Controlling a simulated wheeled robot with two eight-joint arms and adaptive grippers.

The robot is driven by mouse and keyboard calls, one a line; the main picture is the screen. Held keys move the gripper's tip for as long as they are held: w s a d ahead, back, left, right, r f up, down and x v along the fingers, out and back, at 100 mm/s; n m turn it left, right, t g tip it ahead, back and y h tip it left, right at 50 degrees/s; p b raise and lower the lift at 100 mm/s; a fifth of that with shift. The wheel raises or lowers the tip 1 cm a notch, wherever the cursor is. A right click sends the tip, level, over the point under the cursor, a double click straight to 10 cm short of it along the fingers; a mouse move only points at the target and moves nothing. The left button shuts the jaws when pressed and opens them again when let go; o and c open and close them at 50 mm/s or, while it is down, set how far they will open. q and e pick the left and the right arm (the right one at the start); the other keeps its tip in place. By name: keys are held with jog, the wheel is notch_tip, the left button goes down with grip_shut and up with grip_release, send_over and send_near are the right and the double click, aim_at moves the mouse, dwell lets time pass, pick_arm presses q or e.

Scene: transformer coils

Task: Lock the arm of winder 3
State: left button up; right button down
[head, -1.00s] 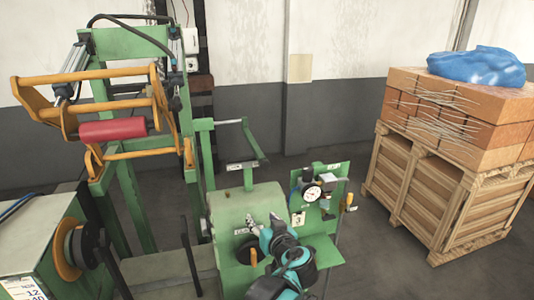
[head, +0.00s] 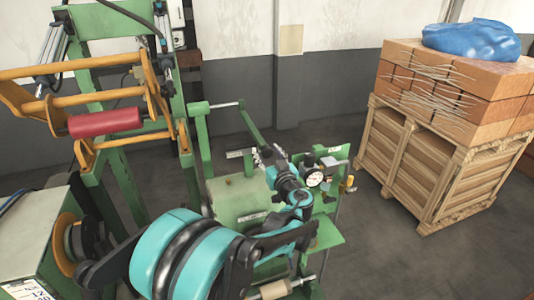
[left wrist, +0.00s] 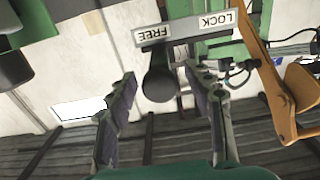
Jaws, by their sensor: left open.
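The winder is a green machine (head: 238,200) with an orange arm frame (head: 85,108) that carries a red roller (head: 105,123), raised at the left of the head view. In the left wrist view a grey plate (left wrist: 182,34) bears the labels FREE and LOCK, upside down. A dark round knob (left wrist: 158,84) hangs below the FREE end. My left gripper (head: 268,153) is open beside the small label plate (head: 240,154) in the head view. In the left wrist view its fingers (left wrist: 162,105) stand apart on either side of the knob, with no clear contact. My right gripper is out of view.
A pressure gauge (head: 314,180) sits on a green panel right of my left gripper. A wooden crate (head: 420,165) with bricks and a blue bag (head: 470,40) stands at the right. Open floor (head: 400,262) lies before the crate.

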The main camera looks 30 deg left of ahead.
pick_arm(q)
jog(key=shift+d, duration=0.1)
grip_shut()
jog(key=s+a, duration=0.6)
jog(key=s, duration=0.1)
jog(key=shift+s+a, duration=0.4)
grip_release()
jog(key=shift+s, duration=0.1)
jog(key=shift+s+a, duration=0.1)
jog(key=shift+s, duration=0.05)
